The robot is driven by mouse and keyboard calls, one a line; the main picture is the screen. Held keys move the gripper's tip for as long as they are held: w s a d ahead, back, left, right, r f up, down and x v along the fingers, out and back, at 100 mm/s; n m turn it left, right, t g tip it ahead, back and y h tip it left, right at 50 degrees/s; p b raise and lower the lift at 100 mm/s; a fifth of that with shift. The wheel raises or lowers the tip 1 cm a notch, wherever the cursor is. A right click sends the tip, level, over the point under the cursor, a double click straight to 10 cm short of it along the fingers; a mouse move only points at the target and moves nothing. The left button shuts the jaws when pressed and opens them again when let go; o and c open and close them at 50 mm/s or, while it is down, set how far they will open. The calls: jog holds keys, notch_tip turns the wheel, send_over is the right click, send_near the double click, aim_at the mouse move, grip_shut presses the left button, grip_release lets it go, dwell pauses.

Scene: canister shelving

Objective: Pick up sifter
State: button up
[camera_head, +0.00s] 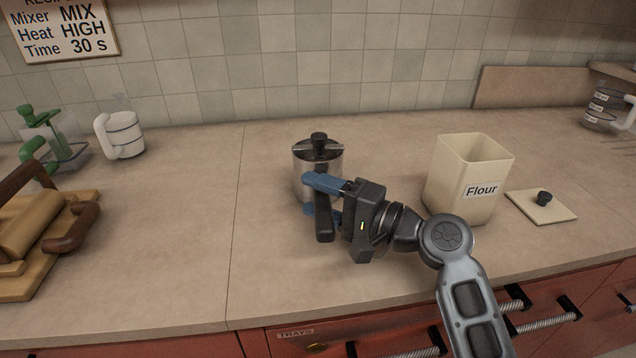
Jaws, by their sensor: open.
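The sifter (317,158) looks like a metal canister with a black knob on top and a black handle (324,216) toward me. It stands upright on the counter, left of the flour canister. My gripper (316,196) is at its front, with blue fingers open. One finger reaches above and one below, close around the handle area. The fingers and gripper body hide part of the handle and the sifter's lower front, so I cannot tell whether they touch.
An open flour canister (465,180) stands right of my arm, its lid (541,205) beside it. A glass measuring jug (606,108) is far right. Counter left of the sifter is clear.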

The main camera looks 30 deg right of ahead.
grip_shut()
dwell(0.5)
